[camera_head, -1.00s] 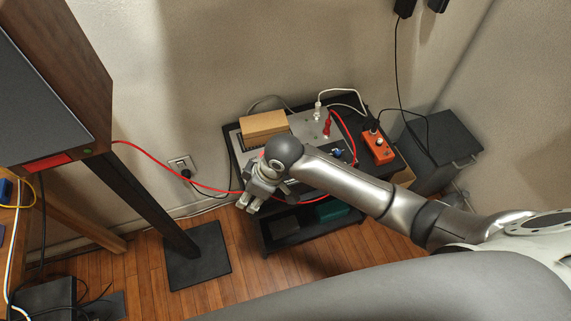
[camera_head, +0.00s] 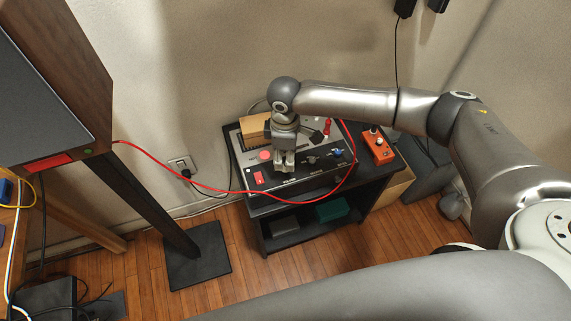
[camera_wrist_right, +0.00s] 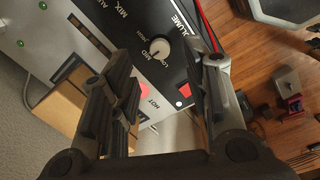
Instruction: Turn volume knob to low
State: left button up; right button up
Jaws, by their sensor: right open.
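In the head view my right gripper (camera_head: 284,168) points down over the control panel of the grey and black device (camera_head: 300,182) and seems to hide the knob there. My left gripper is not in view.
The device stands on a black shelf unit (camera_head: 262,208). A red switch (camera_head: 258,177), a red round button (camera_head: 264,155) and a blue knob (camera_head: 337,152) are on it. A red cable (camera_head: 205,186) loops past its front. An orange box (camera_head: 378,146) stands at right.

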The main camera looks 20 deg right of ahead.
aim_at(285, 169)
notch_tip(285, 169, down, 6)
jog(key=shift+w+r, duration=0.1)
grip_shut()
dwell(0.5)
